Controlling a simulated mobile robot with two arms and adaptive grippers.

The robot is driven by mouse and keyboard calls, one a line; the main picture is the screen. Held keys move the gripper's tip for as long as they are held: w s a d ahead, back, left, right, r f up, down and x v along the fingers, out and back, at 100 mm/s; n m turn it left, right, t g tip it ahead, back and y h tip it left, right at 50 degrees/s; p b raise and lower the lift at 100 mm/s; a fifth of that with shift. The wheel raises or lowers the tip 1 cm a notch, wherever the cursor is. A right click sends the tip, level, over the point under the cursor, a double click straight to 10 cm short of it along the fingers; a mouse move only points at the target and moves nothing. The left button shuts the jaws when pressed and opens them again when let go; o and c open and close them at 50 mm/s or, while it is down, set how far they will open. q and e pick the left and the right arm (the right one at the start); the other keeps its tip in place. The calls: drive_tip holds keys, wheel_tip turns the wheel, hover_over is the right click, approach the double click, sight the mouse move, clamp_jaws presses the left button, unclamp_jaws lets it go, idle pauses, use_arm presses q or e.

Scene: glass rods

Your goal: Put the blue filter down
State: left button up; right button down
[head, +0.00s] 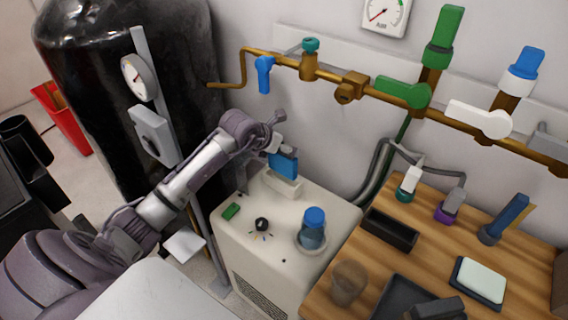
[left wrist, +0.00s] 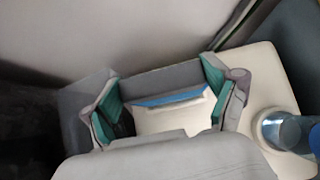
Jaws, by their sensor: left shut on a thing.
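The blue filter (head: 283,164) is a flat blue piece, upright, just above or in a white block-like holder (head: 284,186) on the cream cabinet. I cannot tell whether its lower edge rests in the holder. My left gripper (head: 283,147) is shut on the filter from above. In the left wrist view, the teal-padded fingers of my left gripper (left wrist: 165,104) stand on either side of the filter, whose blue edge (left wrist: 172,98) shows between them. The holder's white surface (left wrist: 165,117) lies beneath. My right gripper is in neither view.
A blue-capped jar (head: 313,232), a small green block (head: 231,211) and a dark round item (head: 262,224) share the cabinet top (head: 275,262). Brass piping with valves (head: 310,70) runs along the wall behind. A wooden bench (head: 440,250) with trays and tools stands right.

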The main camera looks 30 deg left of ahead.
sight(280, 160)
use_arm(q)
wheel_tip(280, 160, down, 6)
drive_tip(key=shift+r, duration=0.1)
idle(0.4)
drive_tip(key=o, duration=0.9)
